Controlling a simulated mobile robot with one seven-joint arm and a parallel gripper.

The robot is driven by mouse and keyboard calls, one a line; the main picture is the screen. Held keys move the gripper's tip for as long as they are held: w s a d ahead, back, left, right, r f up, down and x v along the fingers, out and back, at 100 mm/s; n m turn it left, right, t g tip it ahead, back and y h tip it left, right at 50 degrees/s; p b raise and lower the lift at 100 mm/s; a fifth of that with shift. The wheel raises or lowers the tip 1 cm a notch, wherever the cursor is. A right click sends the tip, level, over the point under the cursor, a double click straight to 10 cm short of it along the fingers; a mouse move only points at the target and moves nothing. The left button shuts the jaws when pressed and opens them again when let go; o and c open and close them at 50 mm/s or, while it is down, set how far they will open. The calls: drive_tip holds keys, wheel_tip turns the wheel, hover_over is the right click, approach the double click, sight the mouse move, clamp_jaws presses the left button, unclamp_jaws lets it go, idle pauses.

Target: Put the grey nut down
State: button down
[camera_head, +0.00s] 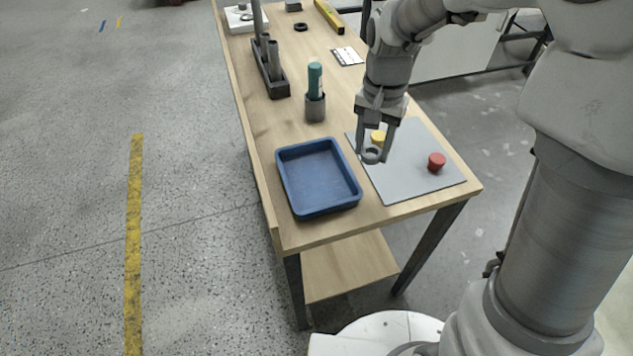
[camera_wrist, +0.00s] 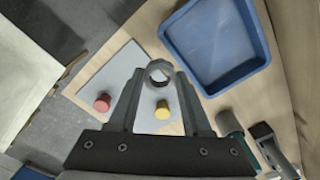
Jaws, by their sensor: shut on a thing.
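The grey nut (camera_head: 371,154) is a ring held between the fingertips of my gripper (camera_head: 373,155). In the wrist view the nut (camera_wrist: 159,69) shows between the two fingertips (camera_wrist: 159,76), with its hole visible. My gripper is shut on it. It hangs over the left part of the grey mat (camera_head: 410,185), beside the blue tray. How high the nut is above the mat is hard to tell.
A yellow piece (camera_head: 378,136) and a red piece (camera_head: 436,162) stand on the mat. The blue tray (camera_head: 283,178) is empty. A teal bottle (camera_head: 315,80) stands in a grey holder (camera_head: 316,108). A dark rack (camera_head: 270,82) is farther back. The mat's front middle is clear.

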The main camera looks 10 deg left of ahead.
drive_tip(key=b, duration=0.1)
hover_over(316, 182)
wheel_tip(316, 182, down, 6)
drive_tip(key=shift+f, duration=0.25)
drive_tip(key=shift+f+b, duration=0.5)
drive_tip(key=shift+f, duration=1.5)
drive_tip(key=shift+f, duration=0.1)
drive_tip(key=shift+f, duration=0.15)
drive_tip(key=shift+c, duration=1.7)
unclamp_jaws()
wheel_tip(316, 182, up, 13)
drive_tip(key=p, duration=0.2)
drive_tip(key=shift+f, duration=0.15)
